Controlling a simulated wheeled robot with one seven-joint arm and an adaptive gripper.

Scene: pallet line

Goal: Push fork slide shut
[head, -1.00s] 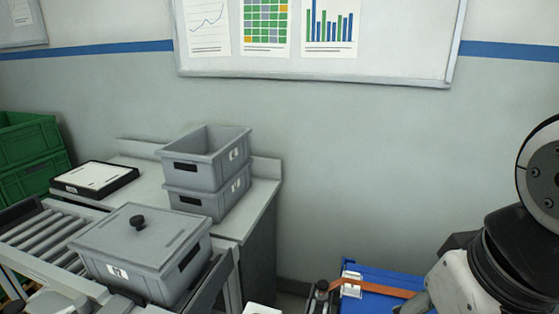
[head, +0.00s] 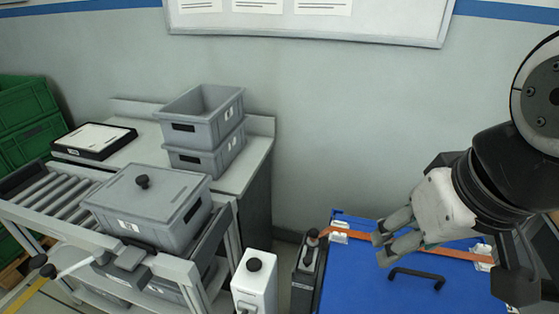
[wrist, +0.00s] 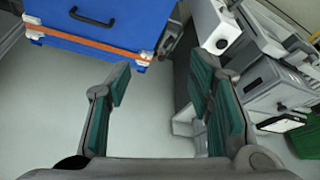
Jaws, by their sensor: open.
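No part in view is plainly the fork slide. A blue box (head: 365,290) with an orange strap (head: 460,254) and a black handle (head: 417,276) is low in the head view; it also shows at the top left of the wrist view (wrist: 95,38). A narrow dark unit with a knob (head: 308,262) stands at its left side. A white post with a black knob (head: 254,285) stands further left. My gripper (head: 385,243) is in front of the blue box in the head view.
A lidded grey tote (head: 150,210) sits at the end of the roller conveyor (head: 60,195). Two stacked grey bins (head: 203,135) and a black-edged tray (head: 95,140) are on the bench behind. Green crates (head: 25,115) stand far left.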

